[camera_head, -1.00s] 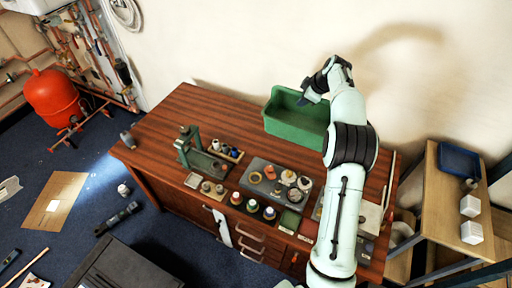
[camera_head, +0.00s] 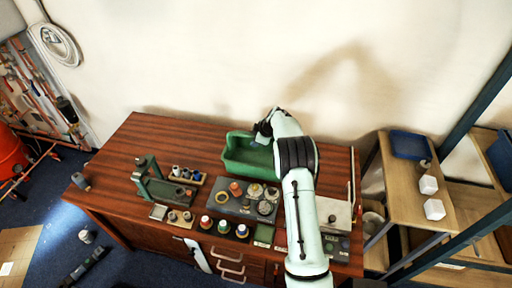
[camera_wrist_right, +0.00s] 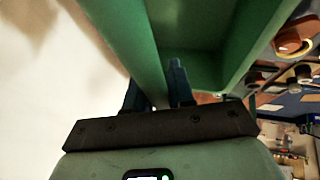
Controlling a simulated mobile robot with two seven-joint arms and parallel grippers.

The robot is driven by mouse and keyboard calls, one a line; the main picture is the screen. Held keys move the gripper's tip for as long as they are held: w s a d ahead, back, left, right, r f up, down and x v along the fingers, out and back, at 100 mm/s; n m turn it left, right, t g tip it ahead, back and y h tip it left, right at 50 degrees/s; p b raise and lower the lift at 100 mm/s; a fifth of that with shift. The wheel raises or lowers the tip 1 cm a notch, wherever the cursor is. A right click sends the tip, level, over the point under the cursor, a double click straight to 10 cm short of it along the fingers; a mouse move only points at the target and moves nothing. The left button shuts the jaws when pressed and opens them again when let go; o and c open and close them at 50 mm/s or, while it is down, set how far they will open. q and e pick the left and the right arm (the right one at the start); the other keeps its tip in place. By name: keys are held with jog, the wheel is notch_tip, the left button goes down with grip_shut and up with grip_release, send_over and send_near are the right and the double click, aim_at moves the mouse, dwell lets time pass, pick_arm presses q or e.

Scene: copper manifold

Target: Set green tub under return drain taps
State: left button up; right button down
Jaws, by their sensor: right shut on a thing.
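The green tub (camera_head: 240,157) is at the back of the wooden workbench, close to the wall; I cannot tell whether it rests on the bench or is slightly raised. My right gripper (camera_head: 264,134) is at its far rim, and my right arm hides the tub's right end. In the right wrist view, the blue fingers of my right gripper (camera_wrist_right: 160,88) are shut on a wall of the green tub (camera_wrist_right: 195,30), one finger on each side. The inside of the tub looks empty where visible. The return drain taps cannot be made out. My left gripper is out of view.
The workbench (camera_head: 130,160) carries a green vice-like tool (camera_head: 155,180), a grey parts tray (camera_head: 232,203) and several small bottles in front of the tub. Its left end is mostly clear. Copper pipework (camera_head: 40,100) and a red vessel (camera_head: 10,155) are at the far left. Shelving stands right.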

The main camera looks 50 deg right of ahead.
notch_tip(320, 180, down, 4)
jog(key=shift+f, duration=0.1)
jog(key=c, duration=1)
grip_release()
jog(key=shift+f, duration=0.1)
jog(key=shift+o, duration=0.2)
